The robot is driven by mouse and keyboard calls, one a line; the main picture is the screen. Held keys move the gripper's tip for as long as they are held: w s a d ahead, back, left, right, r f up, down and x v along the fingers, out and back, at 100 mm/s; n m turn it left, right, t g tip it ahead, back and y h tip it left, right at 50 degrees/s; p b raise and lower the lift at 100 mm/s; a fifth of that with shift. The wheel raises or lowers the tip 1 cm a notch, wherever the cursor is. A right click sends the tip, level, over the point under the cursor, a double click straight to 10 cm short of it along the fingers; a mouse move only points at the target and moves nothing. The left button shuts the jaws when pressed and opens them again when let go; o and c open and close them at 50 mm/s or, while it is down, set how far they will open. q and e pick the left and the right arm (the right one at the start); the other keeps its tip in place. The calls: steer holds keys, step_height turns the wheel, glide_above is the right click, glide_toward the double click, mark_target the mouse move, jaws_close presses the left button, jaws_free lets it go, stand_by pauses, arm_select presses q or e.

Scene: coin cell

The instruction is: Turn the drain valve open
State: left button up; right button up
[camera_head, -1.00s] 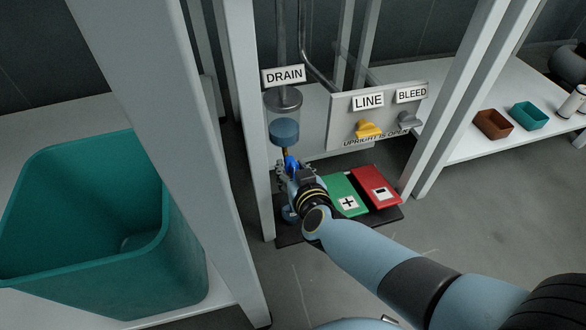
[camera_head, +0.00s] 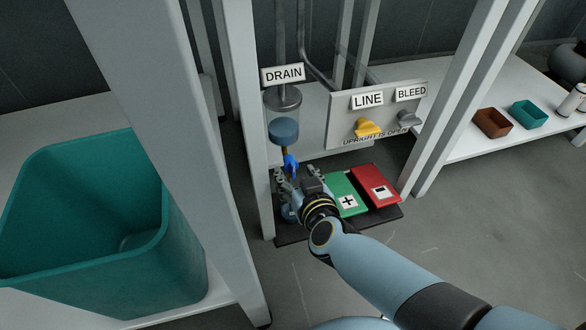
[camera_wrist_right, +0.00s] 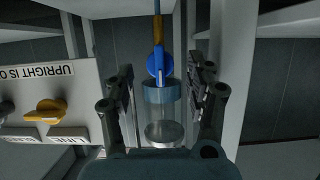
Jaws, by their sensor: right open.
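The drain valve's blue handle (camera_head: 290,165) is below a clear sight glass (camera_head: 284,108) holding blue liquid, under the DRAIN sign (camera_head: 283,75). In the right wrist view the handle (camera_wrist_right: 158,65) appears roughly in line with its pipe. My right gripper (camera_head: 298,174) is open just in front of and below the handle. In the right wrist view its two fingers (camera_wrist_right: 160,88) stand apart on either side of the sight glass and handle, with no visible contact. My left gripper is not in view.
A panel to the right bears a yellow LINE handle (camera_head: 368,128) and a grey BLEED handle (camera_head: 409,119). A green plate (camera_head: 346,190) and red plate (camera_head: 374,180) lie on a dark mat below. A grey post (camera_head: 247,130) stands close on the left, beside a teal bin (camera_head: 85,265).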

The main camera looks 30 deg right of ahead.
steer(key=v, duration=0.4)
stand_by(0.5)
